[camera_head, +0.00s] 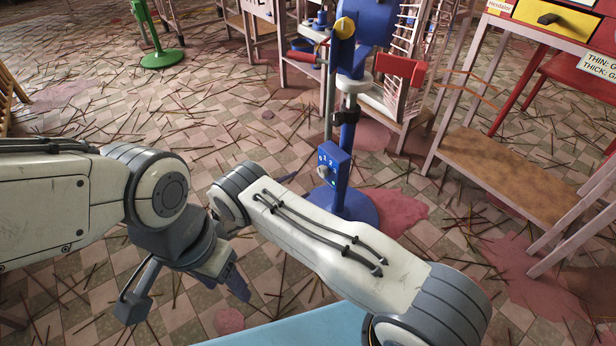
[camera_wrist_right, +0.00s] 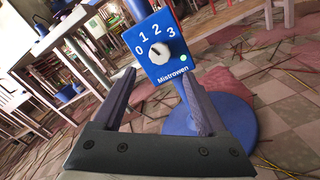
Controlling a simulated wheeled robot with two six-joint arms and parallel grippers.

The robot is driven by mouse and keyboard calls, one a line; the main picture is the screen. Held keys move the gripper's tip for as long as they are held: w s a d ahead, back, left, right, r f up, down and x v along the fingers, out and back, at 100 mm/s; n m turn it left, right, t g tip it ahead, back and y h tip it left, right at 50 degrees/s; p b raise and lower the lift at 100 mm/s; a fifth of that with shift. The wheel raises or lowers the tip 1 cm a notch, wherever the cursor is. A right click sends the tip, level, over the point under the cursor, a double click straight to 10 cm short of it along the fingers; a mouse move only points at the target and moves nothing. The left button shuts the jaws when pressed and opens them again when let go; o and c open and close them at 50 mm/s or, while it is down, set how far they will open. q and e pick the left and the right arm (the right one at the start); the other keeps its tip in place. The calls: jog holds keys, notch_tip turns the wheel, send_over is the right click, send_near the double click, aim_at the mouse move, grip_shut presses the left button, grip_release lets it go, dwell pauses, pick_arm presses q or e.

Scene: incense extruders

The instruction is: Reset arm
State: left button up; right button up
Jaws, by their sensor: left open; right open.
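My left gripper (camera_head: 188,300) points down at the lower left of the head view, its two fingers apart with only floor between them. My right gripper (camera_wrist_right: 157,78) is open in the right wrist view, its fingers apart and nothing held between them. In the head view it is hidden; only the white right arm shows. Beyond its fingertips is a blue control box (camera_wrist_right: 157,48) with a white knob (camera_wrist_right: 160,53), numbers 0 to 3 and a lit green light. The box also shows in the head view (camera_head: 342,160), on a blue stand (camera_head: 345,205).
A red-handled machine (camera_head: 400,68) and racks stand at the back. A wooden shelf (camera_head: 510,170) and a yellow drawer (camera_head: 555,18) are at the right. A green stand (camera_head: 162,58) is at the back left. Sticks litter the tiled floor.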

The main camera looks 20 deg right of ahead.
jog(key=shift+v, duration=1.05)
jog(key=s+a+r+m+g+y+p, duration=0.25)
jog(key=s+r, duration=0.25)
jog(key=r, duration=0.4)
jog(key=s+a+r+m+g+y+p, duration=0.1)
jog(key=s+r+g+y, duration=0.25)
jog(key=r, duration=0.55)
jog(key=s+a+r+m+y+p, duration=0.2)
jog(key=s+r+y, duration=0.45)
jog(key=s, duration=0.55)
jog(key=s+a+r+m+y+p, duration=0.25)
jog(key=s+r+y, duration=0.35)
jog(key=s, duration=0.6)
notch_tip(320, 180, up, 39)
jog(key=p, duration=3.8)
jog(key=shift+s+d, duration=0.25)
jog(key=shift+s, duration=0.05)
jog(key=shift+h, duration=0.25)
